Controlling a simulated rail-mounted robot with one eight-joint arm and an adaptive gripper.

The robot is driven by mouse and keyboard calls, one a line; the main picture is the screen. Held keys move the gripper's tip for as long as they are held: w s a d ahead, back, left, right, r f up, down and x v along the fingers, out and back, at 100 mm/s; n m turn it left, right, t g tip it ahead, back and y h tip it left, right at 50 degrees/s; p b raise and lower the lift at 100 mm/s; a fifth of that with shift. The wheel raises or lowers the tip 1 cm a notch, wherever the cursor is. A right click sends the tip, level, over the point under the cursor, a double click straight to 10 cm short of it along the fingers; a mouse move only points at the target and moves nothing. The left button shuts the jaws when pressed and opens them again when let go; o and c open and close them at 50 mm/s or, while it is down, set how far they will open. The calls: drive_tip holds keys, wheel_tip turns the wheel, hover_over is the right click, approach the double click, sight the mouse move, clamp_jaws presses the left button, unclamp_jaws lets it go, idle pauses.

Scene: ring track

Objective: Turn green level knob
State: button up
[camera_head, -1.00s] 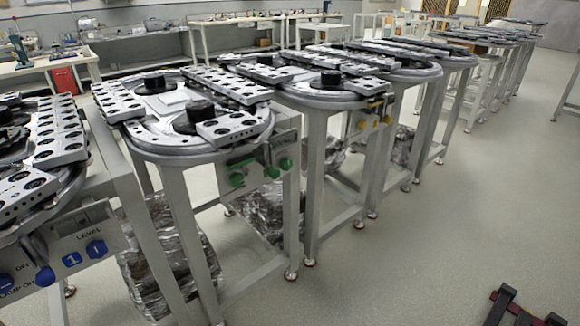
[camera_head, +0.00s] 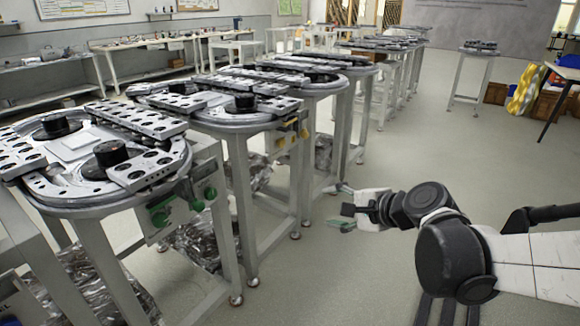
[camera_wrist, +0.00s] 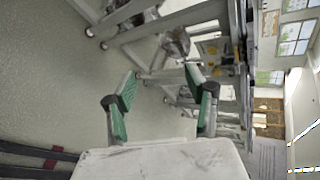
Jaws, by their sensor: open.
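Green knobs and levers show on the front panel of the nearest full ring-track table (camera_head: 120,205) in the head view. One green knob (camera_head: 159,217) is at the panel's left and another green knob (camera_head: 210,193) is at its right. The panel's lettering is too small to read, so I cannot tell which is the level knob. My gripper (camera_head: 340,206) is open and empty, in the air well to the right of this panel. In the wrist view my gripper (camera_wrist: 161,73) shows two spread fingers with green pads, nothing between them. No green knob is clear there.
A similar table with a yellow-marked panel (camera_head: 290,132) stands behind, and its yellow parts (camera_wrist: 211,47) show in the wrist view. More tables run toward the back. Clear floor (camera_head: 430,150) lies right of the row. Wrapped bundles (camera_head: 85,283) lie under the near table.

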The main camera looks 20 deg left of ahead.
drive_tip(key=w+a+f+m+g+y+p, duration=0.1)
drive_tip(key=a+f+m+y, duration=0.1)
drive_tip(key=a, duration=0.4)
drive_tip(key=w+a+f+m+y, duration=0.1)
drive_tip(key=a+m+y, duration=0.1)
drive_tip(key=a, duration=0.5)
drive_tip(key=m+g+y+p, duration=0.1)
drive_tip(key=m+y+p, duration=0.15)
drive_tip(key=m, duration=0.25)
approach(214, 196)
drive_tip(key=shift+y, duration=0.25)
drive_tip(key=b+x, duration=0.4)
drive_tip(key=x, duration=0.5)
drive_tip(key=shift+a+f, duration=0.1)
drive_tip(key=shift+a, duration=0.05)
drive_tip(key=c, duration=1.1)
drive_tip(key=shift+c, duration=0.2)
drive_tip(key=shift+n, duration=0.3)
